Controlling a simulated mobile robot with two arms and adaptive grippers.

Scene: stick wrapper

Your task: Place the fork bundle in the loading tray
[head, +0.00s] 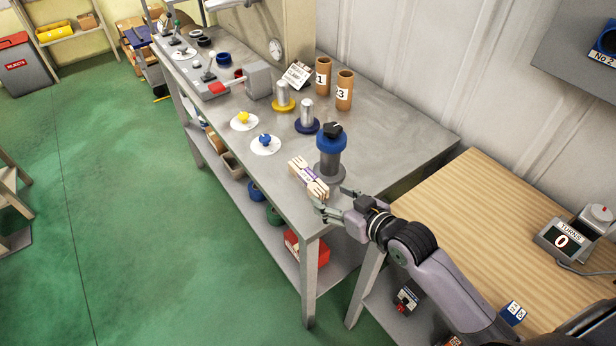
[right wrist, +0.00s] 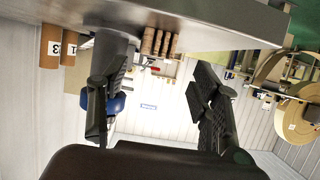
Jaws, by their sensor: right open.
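The fork bundle (head: 309,178) lies on the grey metal workbench near its front corner. It is pale wooden forks with a purple band around the middle. In the right wrist view the fork ends (right wrist: 160,43) show as several brown tines. My right gripper (head: 332,197) is open and empty at the bench corner, just beyond the near end of the bundle. In the wrist view the tines lie ahead, between the directions of the two fingers (right wrist: 150,95), apart from them. I cannot make out which thing is the loading tray. My left gripper is not in view.
A blue-topped post (head: 331,143) with a black knob stands close beside the bundle. Two numbered cardboard tubes (head: 344,91), spools (head: 307,117) and discs with knobs (head: 265,144) stand farther along. A wooden table (head: 470,205) with a counter (head: 562,239) is at the right.

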